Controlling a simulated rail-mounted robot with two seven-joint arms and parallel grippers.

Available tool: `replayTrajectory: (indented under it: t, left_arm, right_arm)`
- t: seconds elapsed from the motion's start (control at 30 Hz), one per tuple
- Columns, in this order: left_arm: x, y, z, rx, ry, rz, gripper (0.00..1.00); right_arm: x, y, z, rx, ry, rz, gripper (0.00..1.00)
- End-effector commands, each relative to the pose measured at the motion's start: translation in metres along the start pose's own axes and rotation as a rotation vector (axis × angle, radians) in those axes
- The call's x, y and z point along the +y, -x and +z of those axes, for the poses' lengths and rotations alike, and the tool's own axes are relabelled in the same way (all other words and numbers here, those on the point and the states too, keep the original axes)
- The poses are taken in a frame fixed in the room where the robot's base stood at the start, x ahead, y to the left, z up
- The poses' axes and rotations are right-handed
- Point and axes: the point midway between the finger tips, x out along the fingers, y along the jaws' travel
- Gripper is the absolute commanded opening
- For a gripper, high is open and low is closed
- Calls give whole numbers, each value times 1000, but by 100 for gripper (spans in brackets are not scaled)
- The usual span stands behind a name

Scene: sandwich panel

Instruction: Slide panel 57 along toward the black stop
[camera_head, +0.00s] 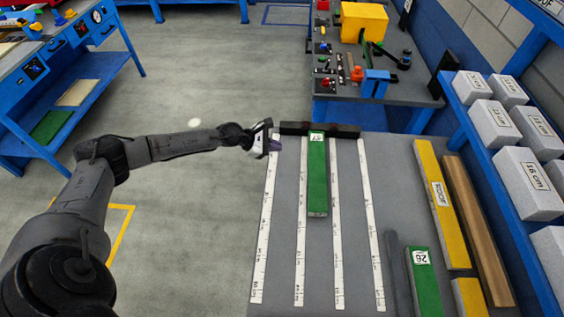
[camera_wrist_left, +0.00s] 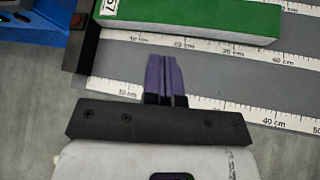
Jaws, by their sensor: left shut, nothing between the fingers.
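The green panel 57 (camera_head: 317,178) lies lengthwise on the grey table among white measuring strips. Its labelled far end is at the black stop (camera_head: 292,128), and I see no clear gap between them. In the left wrist view the panel (camera_wrist_left: 200,22) crosses the top, with the stop (camera_wrist_left: 86,45) at its left end. My left gripper (camera_head: 274,146) is at the table's left edge near the stop, left of the panel and apart from it. Its purple fingers (camera_wrist_left: 166,72) are shut and empty in the left wrist view. My right gripper is not in view.
Another green panel, 26 (camera_head: 426,288), yellow bars (camera_head: 440,210) and a brown plank (camera_head: 478,230) lie on the table's right side. A shelf with pale blocks (camera_head: 527,183) stands at the right. A cluttered bench (camera_head: 420,88) is beyond the table.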

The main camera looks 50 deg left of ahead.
Motion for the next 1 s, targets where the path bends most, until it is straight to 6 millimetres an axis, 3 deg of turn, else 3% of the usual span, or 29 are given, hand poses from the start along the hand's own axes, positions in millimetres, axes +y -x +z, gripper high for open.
replayTrajectory:
  t: [0.2,0.47,1.0]
  left_arm:
    - [-39,5,-20,131,52,-236,0]
    - [-52,2,-25,171,137,-300,0]
    - [-80,-86,-38,169,140,-298,0]
  right_arm:
    - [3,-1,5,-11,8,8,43]
    - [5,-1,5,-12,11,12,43]
    - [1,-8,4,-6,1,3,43]
